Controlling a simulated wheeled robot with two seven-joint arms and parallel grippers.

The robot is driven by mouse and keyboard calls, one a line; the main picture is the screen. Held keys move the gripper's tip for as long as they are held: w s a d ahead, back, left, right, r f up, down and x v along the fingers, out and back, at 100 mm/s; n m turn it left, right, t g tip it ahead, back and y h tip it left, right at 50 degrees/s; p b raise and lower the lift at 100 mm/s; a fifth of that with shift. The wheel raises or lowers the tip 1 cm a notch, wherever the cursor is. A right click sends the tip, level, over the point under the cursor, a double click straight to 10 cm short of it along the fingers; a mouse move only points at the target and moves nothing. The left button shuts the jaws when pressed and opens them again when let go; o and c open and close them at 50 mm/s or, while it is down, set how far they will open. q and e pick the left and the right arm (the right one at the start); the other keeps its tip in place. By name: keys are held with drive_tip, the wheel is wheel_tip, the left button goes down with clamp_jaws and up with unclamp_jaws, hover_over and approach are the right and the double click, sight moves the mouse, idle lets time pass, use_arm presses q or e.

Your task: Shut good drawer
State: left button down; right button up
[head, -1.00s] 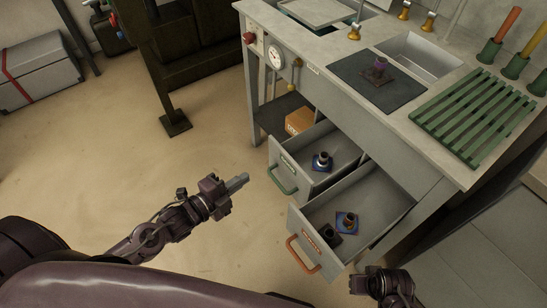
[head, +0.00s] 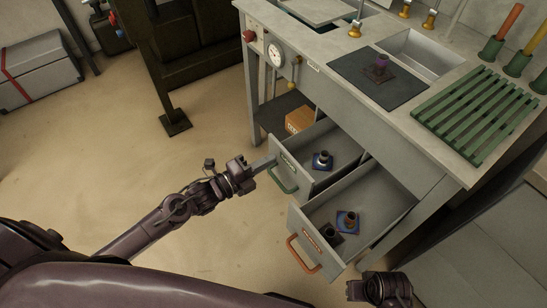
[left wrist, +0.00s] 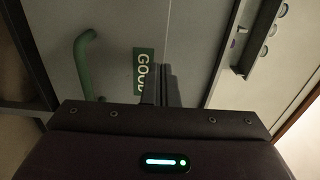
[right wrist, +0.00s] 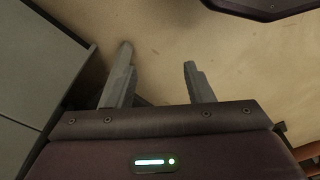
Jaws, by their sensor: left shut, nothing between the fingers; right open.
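The good drawer (head: 318,178), with a green handle (head: 284,182), stands open and holds a blue-based part (head: 323,160). Its front shows in the left wrist view with the green GOOD label (left wrist: 143,70) and the handle (left wrist: 84,65). My left gripper (head: 267,163) is shut and empty. Its fingertips (left wrist: 161,70) are at the drawer front beside the label; I cannot tell if they touch it. My right gripper (head: 354,290) is near the bottom of the head view. Its fingers (right wrist: 155,75) are apart and empty, over bare floor.
A second drawer (head: 370,205) with an orange handle (head: 303,254) is open below and to the right, holding a blue-based part (head: 347,221) and a dark one. A cardboard box (head: 299,119) sits on the bench's shelf.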

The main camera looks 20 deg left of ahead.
use_arm(q)
drive_tip(key=shift+x, duration=1.2)
use_arm(e)
drive_tip(key=shift+r, duration=0.35)
